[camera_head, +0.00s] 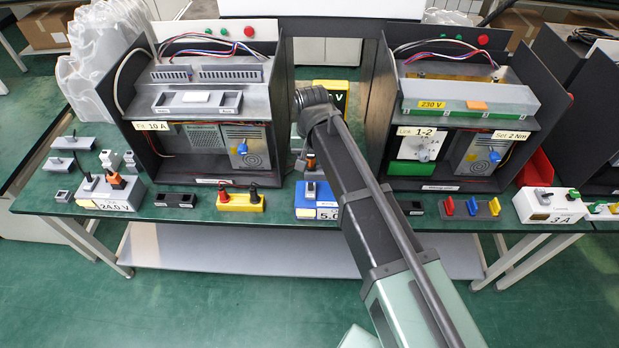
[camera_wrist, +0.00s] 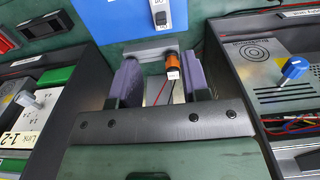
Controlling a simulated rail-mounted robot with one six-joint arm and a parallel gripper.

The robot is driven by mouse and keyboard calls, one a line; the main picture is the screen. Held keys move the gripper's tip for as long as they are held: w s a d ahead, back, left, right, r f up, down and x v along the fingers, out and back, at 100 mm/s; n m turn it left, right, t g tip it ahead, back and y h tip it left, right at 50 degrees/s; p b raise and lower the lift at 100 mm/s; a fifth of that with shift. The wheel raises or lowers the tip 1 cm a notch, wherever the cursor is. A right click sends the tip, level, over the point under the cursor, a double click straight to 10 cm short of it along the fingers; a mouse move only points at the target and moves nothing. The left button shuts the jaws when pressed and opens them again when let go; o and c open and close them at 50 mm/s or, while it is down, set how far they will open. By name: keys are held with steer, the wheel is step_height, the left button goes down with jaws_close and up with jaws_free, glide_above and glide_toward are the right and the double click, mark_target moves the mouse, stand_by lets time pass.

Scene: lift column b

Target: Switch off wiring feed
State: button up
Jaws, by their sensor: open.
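A blue-fronted unit (camera_head: 318,208) with a label reading partly "5.0" sits at the table's front edge, between the two black cabinets. A small switch (camera_head: 310,188) is on its top; in the wrist view this dark switch (camera_wrist: 160,14) lies beyond the fingers on the blue surface. An orange-and-black handle (camera_wrist: 173,67) with a pale end shows between the fingers of my gripper (camera_wrist: 160,72), next to a grey block. The fingers are apart, with no visible grip on the handle. In the head view my arm hides part of the unit. No label naming the wiring feed is readable.
The left cabinet (camera_head: 128,95) and the right cabinet (camera_head: 543,100) stand close on either side of the gap.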

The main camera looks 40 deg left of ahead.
mark_target(311, 183)
step_height(311, 183, down, 11)
steer(key=b, duration=1)
steer(key=shift+a+f+b, duration=0.1)
steer(key=shift+b, duration=0.3)
steer(key=shift+r, duration=0.2)
steer(key=shift+c, duration=0.4)
